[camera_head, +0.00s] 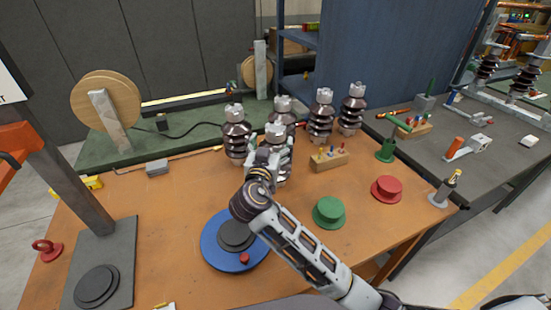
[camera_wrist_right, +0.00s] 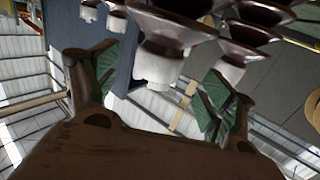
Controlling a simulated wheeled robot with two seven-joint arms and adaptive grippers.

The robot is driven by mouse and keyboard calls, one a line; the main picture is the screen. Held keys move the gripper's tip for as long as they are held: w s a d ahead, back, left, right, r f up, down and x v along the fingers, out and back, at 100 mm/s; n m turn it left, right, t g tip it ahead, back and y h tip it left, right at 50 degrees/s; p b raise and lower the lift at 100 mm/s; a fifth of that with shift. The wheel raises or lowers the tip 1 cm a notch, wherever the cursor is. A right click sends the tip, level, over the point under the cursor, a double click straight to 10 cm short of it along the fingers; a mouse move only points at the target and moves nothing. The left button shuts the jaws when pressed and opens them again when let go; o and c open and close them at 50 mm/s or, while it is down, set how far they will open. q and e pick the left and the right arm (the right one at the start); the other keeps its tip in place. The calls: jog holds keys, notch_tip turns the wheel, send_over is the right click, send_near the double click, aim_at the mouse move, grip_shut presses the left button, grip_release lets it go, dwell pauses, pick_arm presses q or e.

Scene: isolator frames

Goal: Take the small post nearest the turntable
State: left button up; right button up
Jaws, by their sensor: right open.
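Several small posts with dark brown ribbed bodies and pale caps stand at the table's far middle in the head view. The post nearest the turntable (camera_head: 276,131) is partly hidden by my right gripper (camera_head: 265,158). The blue turntable (camera_head: 210,245) with a dark round centre lies nearer, at the table's front. In the right wrist view my right gripper (camera_wrist_right: 162,88) is open, with green-padded fingers apart. A post's white cap (camera_wrist_right: 158,69) shows upside down between them, with visible space on both sides; its depth between the fingers is unclear. My left gripper is out of view.
Other posts (camera_head: 237,140) stand close behind and beside. A wooden block (camera_head: 329,162) with small coloured pegs is to the right. A green hat-shaped piece (camera_head: 329,212) and a red one (camera_head: 387,189) lie nearer right. The table's left middle is mostly clear.

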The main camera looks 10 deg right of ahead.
aim_at(274, 139)
jog(key=shift+w+d, duration=0.25)
jog(key=shift+w, duration=0.35)
jog(key=shift+w+d+p, duration=0.25)
jog(key=shift+w+p, duration=0.05)
jog(key=shift+w, duration=0.2)
jog(key=x, duration=0.2)
jog(key=shift+w+d+p, duration=0.15)
jog(key=shift+w+p, duration=0.2)
jog(key=shift+w+d+f, duration=0.1)
jog(key=shift+w+d, duration=0.1)
jog(key=shift+w, duration=0.3)
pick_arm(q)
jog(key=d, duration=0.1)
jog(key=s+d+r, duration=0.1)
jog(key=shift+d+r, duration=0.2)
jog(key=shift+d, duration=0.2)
